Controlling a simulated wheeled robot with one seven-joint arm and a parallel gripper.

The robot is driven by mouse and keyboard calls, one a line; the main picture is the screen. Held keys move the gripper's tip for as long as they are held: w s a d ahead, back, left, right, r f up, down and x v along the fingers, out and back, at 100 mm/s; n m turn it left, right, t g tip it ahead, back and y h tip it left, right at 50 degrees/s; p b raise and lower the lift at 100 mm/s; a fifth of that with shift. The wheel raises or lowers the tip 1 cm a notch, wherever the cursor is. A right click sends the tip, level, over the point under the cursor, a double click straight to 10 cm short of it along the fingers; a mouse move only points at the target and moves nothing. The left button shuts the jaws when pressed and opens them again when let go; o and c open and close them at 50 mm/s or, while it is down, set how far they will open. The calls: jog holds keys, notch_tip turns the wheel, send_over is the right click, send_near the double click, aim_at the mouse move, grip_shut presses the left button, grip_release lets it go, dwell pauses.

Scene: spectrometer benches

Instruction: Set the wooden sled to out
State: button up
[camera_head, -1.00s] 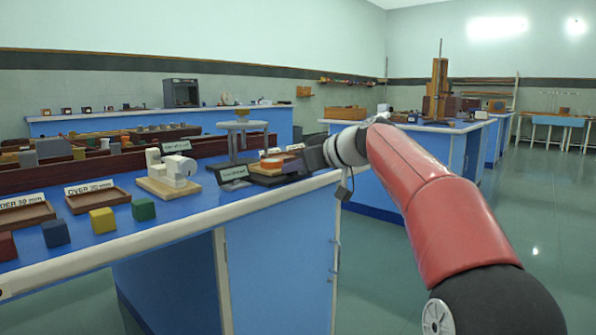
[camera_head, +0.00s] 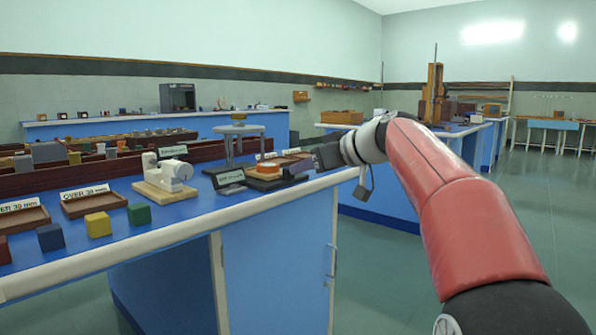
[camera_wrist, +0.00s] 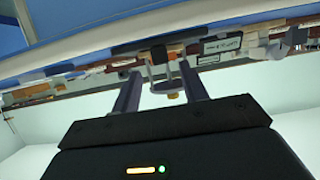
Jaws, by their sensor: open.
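I cannot surely pick out the wooden sled. My gripper (camera_head: 303,165) is at the right end of the near bench, beside a dark low stand with an orange disc (camera_head: 266,166). In the wrist view my gripper (camera_wrist: 160,70) has its two fingers apart, with nothing held between them. A small wood-coloured block (camera_wrist: 175,52) shows beyond the fingertips there, too small to tell what it is. The gripper body hides part of the bench end.
On the near bench stand a white device on a wooden base (camera_head: 165,185), a grey round-topped stand (camera_head: 238,143), a small sign (camera_head: 230,176), trays (camera_head: 93,205) and coloured cubes (camera_head: 98,224). The bench edge (camera_head: 200,231) runs below my gripper. Open floor (camera_head: 500,215) lies to the right.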

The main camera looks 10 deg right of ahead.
jog(key=shift+v, duration=1.65)
jog(key=shift+f, duration=0.1)
jog(key=s+a+f+m+g+h, duration=0.35)
jog(key=s+a+f, duration=0.45)
jog(key=s+f, duration=0.45)
jog(key=s+d+f+m+g+h, duration=0.1)
jog(key=s+d+f+m+h, duration=0.1)
jog(key=s+f, duration=0.8)
jog(key=s+d+f+m+g+h, duration=0.1)
jog(key=s+f+m+h, duration=0.1)
jog(key=s+f, duration=0.75)
notch_tip(320, 180, up, 13)
jog(key=p, duration=1.2)
jog(key=shift+w+d, duration=0.15)
jog(key=shift+w, duration=0.05)
